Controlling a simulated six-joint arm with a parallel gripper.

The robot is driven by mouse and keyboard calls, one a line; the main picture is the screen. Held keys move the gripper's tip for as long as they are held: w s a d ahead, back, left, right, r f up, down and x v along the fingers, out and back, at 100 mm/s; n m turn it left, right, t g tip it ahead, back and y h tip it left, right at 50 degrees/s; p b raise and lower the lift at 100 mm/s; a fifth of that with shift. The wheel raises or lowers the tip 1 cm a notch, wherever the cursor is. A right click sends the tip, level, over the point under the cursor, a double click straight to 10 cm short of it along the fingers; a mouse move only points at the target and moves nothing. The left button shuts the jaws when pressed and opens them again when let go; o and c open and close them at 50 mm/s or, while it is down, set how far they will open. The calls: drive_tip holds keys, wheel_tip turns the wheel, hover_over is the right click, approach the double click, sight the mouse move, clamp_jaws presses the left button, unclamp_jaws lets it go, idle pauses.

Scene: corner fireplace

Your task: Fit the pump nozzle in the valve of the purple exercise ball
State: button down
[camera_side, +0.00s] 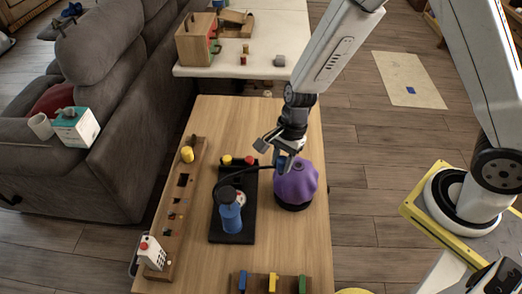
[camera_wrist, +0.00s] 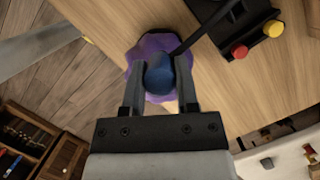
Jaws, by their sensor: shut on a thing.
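The purple exercise ball (camera_side: 297,184) sits in a dark ring-like base on the wooden table, right of the pump. In the wrist view the ball (camera_wrist: 152,46) shows behind the fingers. My gripper (camera_side: 284,158) is above the ball's upper left side. In the wrist view my gripper (camera_wrist: 160,82) is shut on the blue nozzle piece (camera_wrist: 160,78), which overlaps the ball. A black hose (camera_side: 252,169) runs from the nozzle to the pump (camera_side: 230,215), a blue cylinder on a black base. The valve is hidden, and I cannot tell whether the nozzle touches it.
A long wooden block with slots (camera_side: 176,215) lies along the table's left edge. Red and yellow knobs (camera_side: 237,160) stand at the back of the pump base. A rack with coloured pieces (camera_side: 272,282) is at the front. Table right of the pump's front is clear.

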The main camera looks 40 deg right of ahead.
drive_tip(key=d+r, duration=0.5)
drive_tip(key=d, duration=0.1)
drive_tip(key=shift+d+r, duration=0.15)
drive_tip(key=shift+d, duration=0.05)
drive_tip(key=shift+f, duration=0.2)
hover_over(296, 169)
drive_tip(key=d, duration=0.1)
drive_tip(key=shift+w+d+f, duration=0.1)
drive_tip(key=shift+w+f, duration=0.05)
drive_tip(key=shift+f, duration=1.35)
drive_tip(key=shift+w+d+f, duration=0.1)
drive_tip(key=shift+f, duration=1.4)
drive_tip(key=shift+f, duration=1.45)
idle(0.3)
drive_tip(key=shift+c, duration=1.4)
unclamp_jaws()
drive_tip(key=shift+r, duration=0.15)
drive_tip(key=v, duration=0.7)
drive_tip(key=shift+r, duration=0.3)
